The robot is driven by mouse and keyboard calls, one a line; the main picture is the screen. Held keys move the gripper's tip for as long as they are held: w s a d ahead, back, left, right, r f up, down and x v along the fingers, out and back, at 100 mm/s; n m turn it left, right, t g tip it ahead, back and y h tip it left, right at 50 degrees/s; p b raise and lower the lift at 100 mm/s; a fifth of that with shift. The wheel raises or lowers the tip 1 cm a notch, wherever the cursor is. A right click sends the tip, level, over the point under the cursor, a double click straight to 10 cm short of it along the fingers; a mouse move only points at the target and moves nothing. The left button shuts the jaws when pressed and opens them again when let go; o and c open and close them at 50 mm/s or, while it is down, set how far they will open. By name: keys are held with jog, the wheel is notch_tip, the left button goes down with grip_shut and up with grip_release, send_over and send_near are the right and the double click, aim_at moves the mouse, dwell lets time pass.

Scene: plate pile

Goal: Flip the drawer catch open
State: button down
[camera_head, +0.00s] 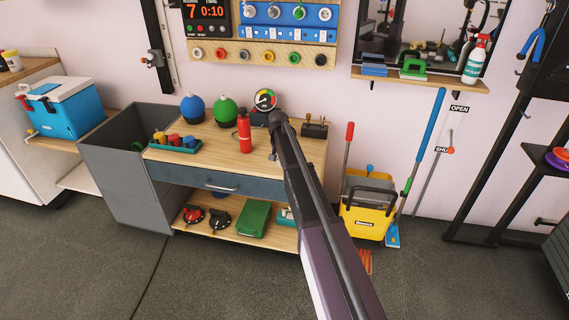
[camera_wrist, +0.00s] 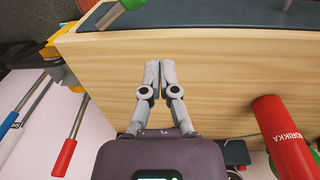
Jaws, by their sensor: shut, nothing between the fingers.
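The dark blue-grey drawer front (camera_head: 195,179) is under the wooden bench top, with a grey bar handle (camera_head: 222,187). In the wrist view the drawer front (camera_wrist: 200,12) runs along the top edge. A short green lever with a pale end (camera_wrist: 125,8) stands there, cut off by the frame; it looks like the catch. In the head view my arm covers that stretch. My gripper (camera_head: 273,157) is over the right part of the bench top. In the wrist view my gripper (camera_wrist: 151,70) is shut and empty, its fingertips apart from the lever in the picture.
A red bottle (camera_head: 244,132) stands left of my gripper and also shows in the wrist view (camera_wrist: 282,138). A yellow bucket (camera_head: 367,210) stands right of the bench.

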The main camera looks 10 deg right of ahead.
jog(key=w+a+r+p, duration=0.1)
jog(key=a+r+p, duration=0.2)
jog(key=r+p, duration=0.2)
jog(key=shift+w+a+r, duration=0.2)
jog(key=shift+r, duration=0.25)
jog(key=shift+s, duration=0.1)
jog(key=s+a+n, duration=0.2)
jog(key=s+n, duration=0.3)
jog(key=s, duration=3.2)
notch_tip(320, 180, up, 16)
jog(key=p, duration=1.6)
jog(key=shift+w+f+y, duration=0.2)
jog(key=shift+w+y, duration=0.2)
jog(key=shift+w, duration=0.05)
jog(key=shift+d, duration=0.1)
